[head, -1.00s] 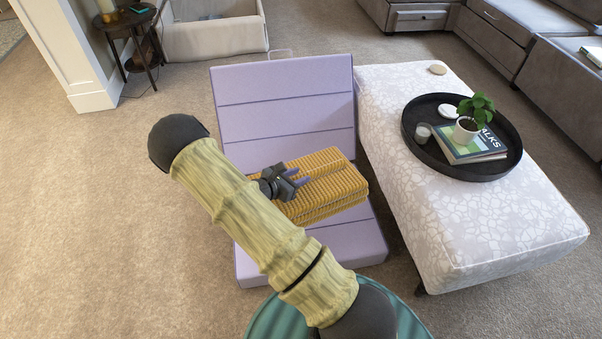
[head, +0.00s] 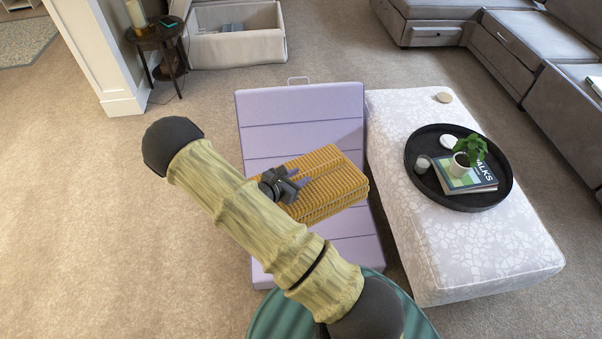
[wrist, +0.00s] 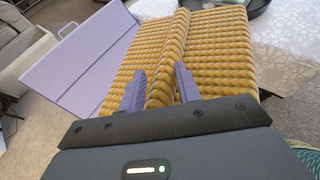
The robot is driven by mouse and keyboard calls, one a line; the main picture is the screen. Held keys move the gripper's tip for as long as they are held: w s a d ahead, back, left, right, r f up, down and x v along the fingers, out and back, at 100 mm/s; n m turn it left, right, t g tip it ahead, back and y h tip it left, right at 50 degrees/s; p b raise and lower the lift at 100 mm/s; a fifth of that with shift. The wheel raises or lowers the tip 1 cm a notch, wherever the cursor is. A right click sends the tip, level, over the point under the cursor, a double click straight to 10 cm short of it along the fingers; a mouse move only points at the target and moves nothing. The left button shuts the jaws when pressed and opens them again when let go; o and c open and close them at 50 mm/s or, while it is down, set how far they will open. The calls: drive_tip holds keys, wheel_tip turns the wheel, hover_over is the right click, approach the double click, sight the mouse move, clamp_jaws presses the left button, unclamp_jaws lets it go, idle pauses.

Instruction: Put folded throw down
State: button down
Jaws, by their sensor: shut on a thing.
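The folded throw (head: 326,179) is a mustard-yellow, ribbed, layered bundle. My gripper (head: 291,184) is shut on it near its left edge in the head view. In the wrist view the two lilac fingers (wrist: 160,88) pinch a raised fold of the throw (wrist: 214,45). The throw appears above the lilac panelled folding mat (head: 300,108) and hides its middle. I cannot tell whether the throw touches the mat.
A pale patterned ottoman (head: 450,255) stands to the right, bearing a round black tray (head: 420,182) with a plant and book. A beige fabric bin (head: 237,50) and a small dark side table (head: 150,36) stand at the back. Carpet on the left is clear.

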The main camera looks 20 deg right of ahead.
drive_tip(key=s+a+r+n+t+p, duration=0.1)
drive_tip(key=a+r+p, duration=0.1)
drive_tip(key=r+p, duration=0.9)
drive_tip(key=s+a+r+y+p, duration=0.1)
drive_tip(key=a+r+p, duration=0.2)
drive_tip(key=r+p, duration=0.9)
drive_tip(key=s+a+r+n+t+p, duration=0.1)
drive_tip(key=a+r+p, duration=0.1)
drive_tip(key=r+p, duration=0.9)
drive_tip(key=shift+s+a+r+n+t+y, duration=0.2)
drive_tip(key=shift+s+a+n+t+y, duration=0.05)
drive_tip(key=shift+a+n+t+y, duration=0.1)
drive_tip(key=shift+w, duration=0.1)
